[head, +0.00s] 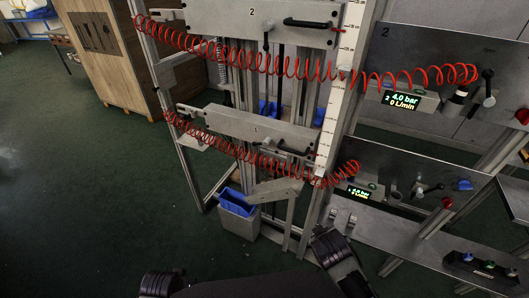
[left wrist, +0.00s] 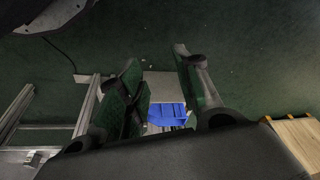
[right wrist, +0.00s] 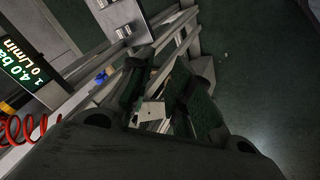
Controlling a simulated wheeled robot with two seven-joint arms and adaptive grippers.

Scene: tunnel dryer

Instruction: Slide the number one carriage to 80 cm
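The number one carriage (head: 225,124) is the lower grey plate marked "1" on the upright frame in the head view. A black handle and a small lever sit on its right half. A white scale strip (head: 347,50) runs up the post at its right; its markings are too small to read surely. My left gripper (head: 160,284) is low at the bottom edge, apart from the carriage; its fingers stand apart and empty in the left wrist view (left wrist: 158,75). My right gripper (head: 326,240) is below and right of the carriage, its fingers apart in the right wrist view (right wrist: 165,85).
The number two carriage (head: 215,18) is above. Red coiled hoses (head: 240,57) run to side panels with valves and pressure displays (head: 401,101). A grey bin with a blue liner (head: 238,203) stands below the carriage. A wooden cabinet (head: 105,50) is at left; green floor is clear.

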